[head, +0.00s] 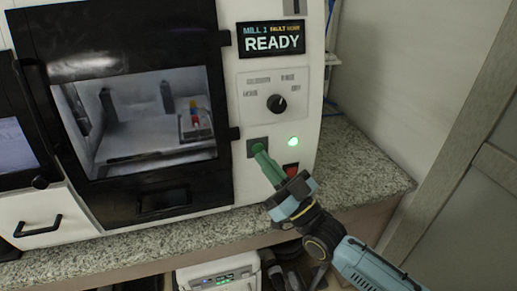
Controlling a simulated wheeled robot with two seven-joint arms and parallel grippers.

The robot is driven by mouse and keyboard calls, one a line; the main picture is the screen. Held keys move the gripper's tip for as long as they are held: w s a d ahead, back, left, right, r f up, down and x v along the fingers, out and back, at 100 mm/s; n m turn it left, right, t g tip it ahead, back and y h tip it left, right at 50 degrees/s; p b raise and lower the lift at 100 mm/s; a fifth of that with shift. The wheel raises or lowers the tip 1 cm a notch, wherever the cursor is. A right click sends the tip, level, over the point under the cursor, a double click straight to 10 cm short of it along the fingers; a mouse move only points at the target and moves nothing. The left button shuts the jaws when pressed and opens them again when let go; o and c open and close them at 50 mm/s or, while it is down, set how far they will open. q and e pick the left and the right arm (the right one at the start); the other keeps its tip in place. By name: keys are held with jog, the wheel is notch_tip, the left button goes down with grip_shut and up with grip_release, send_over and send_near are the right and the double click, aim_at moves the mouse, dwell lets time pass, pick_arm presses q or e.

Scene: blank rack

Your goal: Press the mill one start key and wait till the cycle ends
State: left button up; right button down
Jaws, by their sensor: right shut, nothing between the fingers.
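Mill one is a white and black machine whose display (271,39) reads "MILL 1" and "READY". On its panel, a dark square key mount (251,145) sits left of a lit green lamp (293,141). My right gripper (261,153) is shut, with green fingers pointing up and left. Its tips are at the dark square mount and cover most of it. I cannot tell whether they touch or press a key there. A red key (291,170) shows just right of the fingers. My left gripper is not in view.
A black rotary knob (276,103) sits above the keys. The mill's window (140,115) is closed, with a fixture visible inside. The granite counter (355,165) is clear right of the mill. A white box (218,275) with small lights stands below.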

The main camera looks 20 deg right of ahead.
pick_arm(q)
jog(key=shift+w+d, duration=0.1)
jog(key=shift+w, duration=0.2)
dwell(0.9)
pick_arm(e)
jog(key=shift+w, duration=0.1)
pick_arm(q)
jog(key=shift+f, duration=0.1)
pick_arm(e)
jog(key=shift+w, duration=0.35)
